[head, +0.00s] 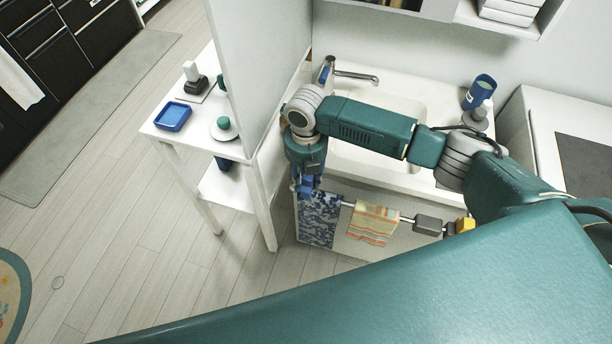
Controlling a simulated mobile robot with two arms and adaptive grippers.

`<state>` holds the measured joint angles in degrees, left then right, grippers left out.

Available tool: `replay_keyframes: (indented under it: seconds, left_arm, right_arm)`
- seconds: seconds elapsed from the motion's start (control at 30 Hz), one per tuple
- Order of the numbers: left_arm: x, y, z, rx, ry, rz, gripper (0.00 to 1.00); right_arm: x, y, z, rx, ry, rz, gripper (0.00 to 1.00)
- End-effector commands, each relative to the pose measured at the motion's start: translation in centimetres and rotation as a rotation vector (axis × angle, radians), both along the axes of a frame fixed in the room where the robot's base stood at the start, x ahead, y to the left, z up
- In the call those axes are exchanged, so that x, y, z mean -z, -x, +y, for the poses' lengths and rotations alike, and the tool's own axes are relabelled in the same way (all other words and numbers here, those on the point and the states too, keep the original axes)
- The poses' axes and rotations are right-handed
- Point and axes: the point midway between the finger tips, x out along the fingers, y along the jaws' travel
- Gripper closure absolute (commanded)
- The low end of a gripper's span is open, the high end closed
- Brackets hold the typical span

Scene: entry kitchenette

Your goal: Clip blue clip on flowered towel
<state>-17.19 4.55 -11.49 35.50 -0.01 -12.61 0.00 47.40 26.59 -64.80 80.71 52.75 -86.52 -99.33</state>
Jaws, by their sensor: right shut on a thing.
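The flowered towel (320,219), dark blue with a pale pattern, hangs at the left end of a rail in front of the sink. My right gripper (305,184) points down over the towel's top left corner. It is shut on the blue clip (303,189), which shows only partly below the fingers. The clip is at or very near the towel's top edge; I cannot tell whether it grips the cloth. My left gripper is out of view.
A striped towel (373,224) hangs to the right on the rail, then a grey clip (428,225) and a yellow clip (465,225). A white shelf unit (171,137) and a partition (262,60) stand left of the gripper. The sink (375,150) lies behind the rail.

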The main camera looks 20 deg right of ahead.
Motion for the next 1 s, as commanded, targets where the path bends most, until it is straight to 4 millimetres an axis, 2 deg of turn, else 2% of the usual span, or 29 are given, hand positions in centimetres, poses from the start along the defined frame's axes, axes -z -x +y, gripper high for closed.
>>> replay_keyframes:
  seconds: [0.77, 0.8, 0.9, 1.0]
  left_arm:
    - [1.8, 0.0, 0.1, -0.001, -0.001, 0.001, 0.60]
    - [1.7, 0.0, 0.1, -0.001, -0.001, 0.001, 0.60]
    - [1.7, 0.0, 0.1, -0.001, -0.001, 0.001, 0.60]
    - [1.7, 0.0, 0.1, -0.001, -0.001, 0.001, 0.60]
  right_arm:
    - [3.2, 0.0, 0.0, 0.000, 0.000, 0.001, 0.86]
    - [3.1, 0.0, 0.0, 0.000, 0.000, 0.000, 0.60]
    - [3.1, 0.0, 0.0, 0.000, 0.000, 0.000, 0.44]
    - [3.1, 0.0, 0.0, 0.000, 0.000, 0.000, 0.44]
